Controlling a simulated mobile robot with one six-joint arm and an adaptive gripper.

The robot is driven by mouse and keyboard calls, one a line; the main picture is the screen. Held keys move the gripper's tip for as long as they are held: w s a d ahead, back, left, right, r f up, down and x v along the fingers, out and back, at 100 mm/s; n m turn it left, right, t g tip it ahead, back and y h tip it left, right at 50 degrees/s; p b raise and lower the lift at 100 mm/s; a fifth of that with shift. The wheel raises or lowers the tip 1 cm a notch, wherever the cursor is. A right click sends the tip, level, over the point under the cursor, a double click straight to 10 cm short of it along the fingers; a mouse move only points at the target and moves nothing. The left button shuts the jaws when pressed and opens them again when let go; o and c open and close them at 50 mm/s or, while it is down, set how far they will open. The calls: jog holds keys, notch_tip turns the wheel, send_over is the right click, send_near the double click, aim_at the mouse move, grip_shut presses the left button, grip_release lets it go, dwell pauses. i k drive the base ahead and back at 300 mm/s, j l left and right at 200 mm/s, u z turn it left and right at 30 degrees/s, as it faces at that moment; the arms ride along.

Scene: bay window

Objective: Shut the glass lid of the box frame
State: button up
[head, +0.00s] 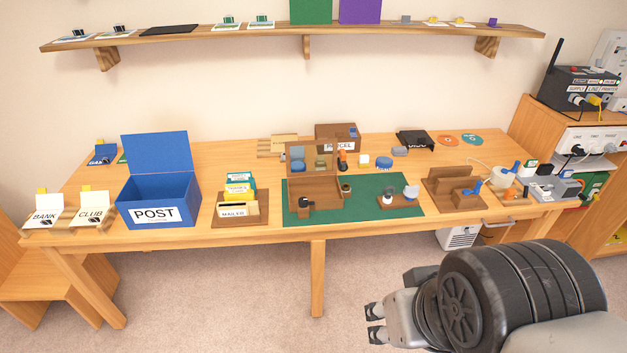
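The box frame (318,188) is a shallow brown wooden box on the green mat (362,207) at the middle of the table. Its glass lid (298,166) stands raised at the box's back edge, and things behind show through the pane. A small dark thing sits at the box's front left; whether it is in or before the box I cannot tell. My gripper (372,323) is low in front of the table, over the floor, well away from the box. Its two fingers are apart with nothing between them.
A blue POST box (157,210) with its lid up and a card holder (242,205) stand left of the mat. Small stands (398,201) and a wooden rack (453,190) are to the right. A brown parcel (337,132) is behind. A shelf (350,33) runs above.

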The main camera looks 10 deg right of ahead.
aim_at(319, 141)
jog(key=i+l, duration=0.25)
jog(key=i, duration=0.15)
jog(key=i+l, duration=0.2)
jog(key=i, duration=0.2)
jog(key=i+l+z, duration=0.1)
jog(key=i+l, duration=0.15)
jog(key=i, duration=0.15)
jog(key=i+l, duration=0.15)
jog(key=i, duration=0.65)
